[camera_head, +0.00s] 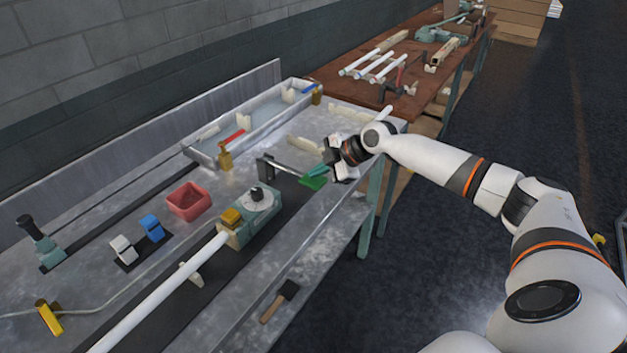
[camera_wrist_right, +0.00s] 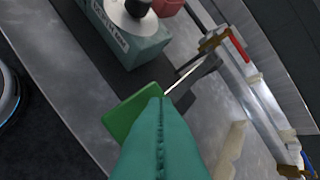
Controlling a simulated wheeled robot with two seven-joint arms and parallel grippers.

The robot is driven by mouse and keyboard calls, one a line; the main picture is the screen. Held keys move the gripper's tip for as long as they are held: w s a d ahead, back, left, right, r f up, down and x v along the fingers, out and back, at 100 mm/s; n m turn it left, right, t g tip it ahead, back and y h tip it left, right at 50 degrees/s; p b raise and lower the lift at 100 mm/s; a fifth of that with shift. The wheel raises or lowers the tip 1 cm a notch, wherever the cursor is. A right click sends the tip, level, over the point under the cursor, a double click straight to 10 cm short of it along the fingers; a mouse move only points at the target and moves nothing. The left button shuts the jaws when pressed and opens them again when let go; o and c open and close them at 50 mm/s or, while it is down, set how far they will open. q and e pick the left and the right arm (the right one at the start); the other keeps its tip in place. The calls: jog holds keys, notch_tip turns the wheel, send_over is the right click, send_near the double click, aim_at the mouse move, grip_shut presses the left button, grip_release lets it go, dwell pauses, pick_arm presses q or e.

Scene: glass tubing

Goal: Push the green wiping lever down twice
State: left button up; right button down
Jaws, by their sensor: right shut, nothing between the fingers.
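The green wiping lever's flat paddle (camera_head: 313,183) sits at the end of a thin metal rod near the table's front edge in the head view. The rod runs left to a dark upright bracket (camera_head: 265,168). My right gripper (camera_head: 322,171) is shut and empty, with its teal fingertips right at the paddle. In the right wrist view the paddle (camera_wrist_right: 137,110) shows just past the closed fingers (camera_wrist_right: 160,115), which hide part of it. I cannot tell whether they touch. My left gripper is not in view.
A teal machine (camera_head: 257,212) holding a long white tube (camera_head: 165,290) stands left of the lever. A red bin (camera_head: 188,201) and a long metal tray (camera_head: 255,120) lie behind. A brush (camera_head: 280,300) lies on the lower shelf.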

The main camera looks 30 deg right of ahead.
aim_at(323, 182)
jog(key=shift+f+b, duration=1.7)
jog(key=shift+f, duration=0.6)
dwell(1.9)
jog(key=shift+r, duration=0.15)
dwell(0.4)
jog(key=shift+r+p, duration=1.9)
jog(key=shift+r, duration=0.7)
jog(key=shift+r+p, duration=1.8)
jog(key=shift+r, duration=0.75)
